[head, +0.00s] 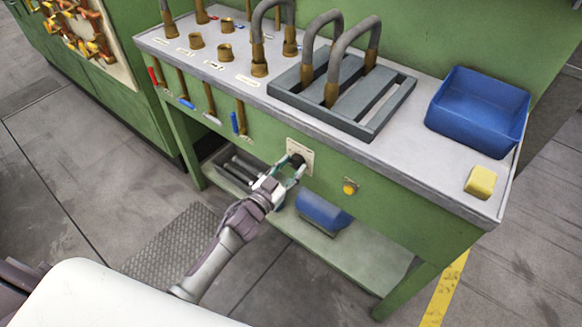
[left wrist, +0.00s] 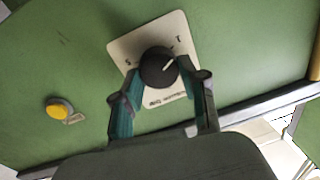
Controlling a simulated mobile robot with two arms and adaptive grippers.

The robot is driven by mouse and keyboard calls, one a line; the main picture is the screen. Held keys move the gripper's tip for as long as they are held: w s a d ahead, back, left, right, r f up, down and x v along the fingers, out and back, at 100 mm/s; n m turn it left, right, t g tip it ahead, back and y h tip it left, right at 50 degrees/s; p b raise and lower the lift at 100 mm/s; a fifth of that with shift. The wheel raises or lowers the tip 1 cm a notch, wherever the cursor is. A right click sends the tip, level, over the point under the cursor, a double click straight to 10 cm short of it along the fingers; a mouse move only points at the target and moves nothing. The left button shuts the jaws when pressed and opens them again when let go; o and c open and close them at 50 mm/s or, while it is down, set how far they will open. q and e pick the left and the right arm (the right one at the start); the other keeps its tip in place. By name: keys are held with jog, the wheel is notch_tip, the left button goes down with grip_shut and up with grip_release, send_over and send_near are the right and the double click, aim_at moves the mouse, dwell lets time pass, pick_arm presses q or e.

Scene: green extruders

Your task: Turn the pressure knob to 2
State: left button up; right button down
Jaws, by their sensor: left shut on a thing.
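The black round pressure knob (head: 297,160) sits on a cream label plate (head: 304,150) on the green front panel of the bench. In the left wrist view the knob (left wrist: 156,70) has a white pointer line aimed to the upper right, towards a small mark on the plate (left wrist: 176,24). The marks are too small to read surely, and the lettering appears upside down. My left gripper (head: 292,172) is shut on the knob, with one teal finger on each side of it, as the left wrist view shows (left wrist: 162,76). My right gripper is not in view.
A yellow button (head: 350,187) sits on the panel to the right of the knob. The grey bench top above holds a blue bin (head: 478,112), a yellow block (head: 480,182) and a slatted grey rack (head: 375,104). Colored-handled levers (head: 239,120) hang at the left.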

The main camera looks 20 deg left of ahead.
pick_arm(q)
jog(key=m, duration=0.2)
jog(key=m+b, duration=0.1)
jog(key=m, duration=0.2)
jog(key=shift+f+m+b, duration=0.2)
jog(key=shift+m+b, duration=0.1)
jog(key=m+b, duration=0.1)
jog(key=m, duration=0.4)
jog(key=shift+d+m+h+b, duration=0.1)
jog(key=shift+m+h+b, duration=0.3)
jog(key=o, duration=1.1)
jog(key=shift+o, duration=0.2)
jog(key=shift+s, duration=0.15)
jog(key=v, duration=1.2)
jog(key=shift+f, duration=0.2)
